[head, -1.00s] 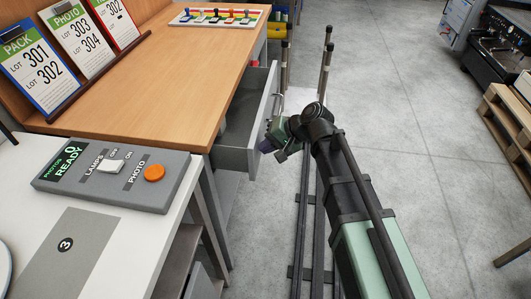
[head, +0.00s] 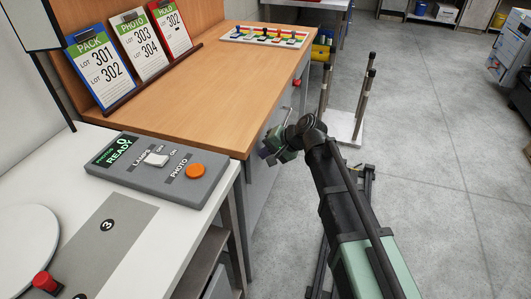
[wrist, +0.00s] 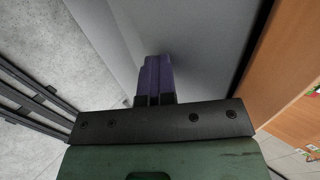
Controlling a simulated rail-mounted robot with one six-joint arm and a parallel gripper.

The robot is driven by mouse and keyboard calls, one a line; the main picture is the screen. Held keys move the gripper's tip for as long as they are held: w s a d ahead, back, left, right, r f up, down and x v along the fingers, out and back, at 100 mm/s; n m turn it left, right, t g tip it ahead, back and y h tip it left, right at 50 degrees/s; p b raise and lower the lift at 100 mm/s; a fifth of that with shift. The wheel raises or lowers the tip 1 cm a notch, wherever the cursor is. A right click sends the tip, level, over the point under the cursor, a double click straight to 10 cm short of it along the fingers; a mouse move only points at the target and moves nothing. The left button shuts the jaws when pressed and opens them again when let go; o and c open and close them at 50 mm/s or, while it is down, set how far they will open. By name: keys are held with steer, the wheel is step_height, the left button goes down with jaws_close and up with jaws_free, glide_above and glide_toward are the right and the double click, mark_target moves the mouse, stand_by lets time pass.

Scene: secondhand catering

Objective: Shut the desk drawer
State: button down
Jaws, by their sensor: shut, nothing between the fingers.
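The desk drawer's grey front (head: 279,116) lies along the front of the wooden-topped desk (head: 200,75), with no open drawer interior in sight. My gripper (head: 267,157) is at the near part of this front. Its two purple fingers are shut together and empty. In the wrist view the fingers (wrist: 155,62) meet or nearly meet the grey drawer front (wrist: 210,45). Contact is hard to judge. My gripper and wrist hide part of the drawer front in the head view, so a small gap cannot be ruled out.
A white table with a grey control box (head: 150,170) and a red button (head: 44,281) stands near left. Lot cards (head: 135,45) and a board of coloured pegs (head: 265,36) are on the desk. Posts on a pale base (head: 345,130) stand beyond my arm. Open floor lies right.

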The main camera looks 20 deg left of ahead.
steer(key=shift+w+a, duration=0.1)
steer(key=shift+a, duration=0.1)
steer(key=d+f+p+v, duration=0.2)
steer(key=p+v, duration=0.5)
steer(key=v, duration=0.6)
